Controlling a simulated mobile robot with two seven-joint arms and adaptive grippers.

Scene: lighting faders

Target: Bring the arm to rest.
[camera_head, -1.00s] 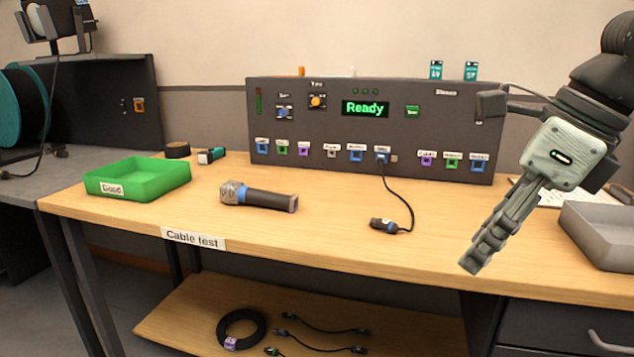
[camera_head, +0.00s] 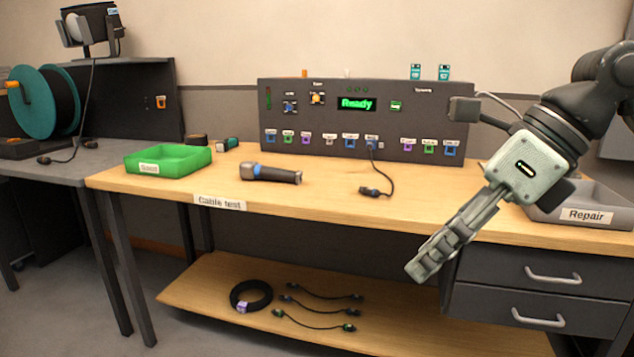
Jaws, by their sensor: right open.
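My right gripper (camera_head: 418,268) comes in from the right and points down and to the left. It holds nothing that I can see, and its fingers are seen edge-on in front of the table's front edge. It is apart from the things on the table. My left gripper is not in view. The wooden table (camera_head: 320,205) is labelled "Cable test". On it stands a dark test panel (camera_head: 300,120) whose screen (camera_head: 357,104) reads "Ready". A short cable (camera_head: 391,180) hangs from one of the panel's sockets, its loose end on the table.
A green tray (camera_head: 168,161) stands at the table's left, and a grey tray marked "Repair" (camera_head: 586,214) at the right, behind my arm. Drawers (camera_head: 545,300) are below it. Several cables lie on the lower shelf (camera_head: 215,290). A teal spool (camera_head: 35,100) stands far left.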

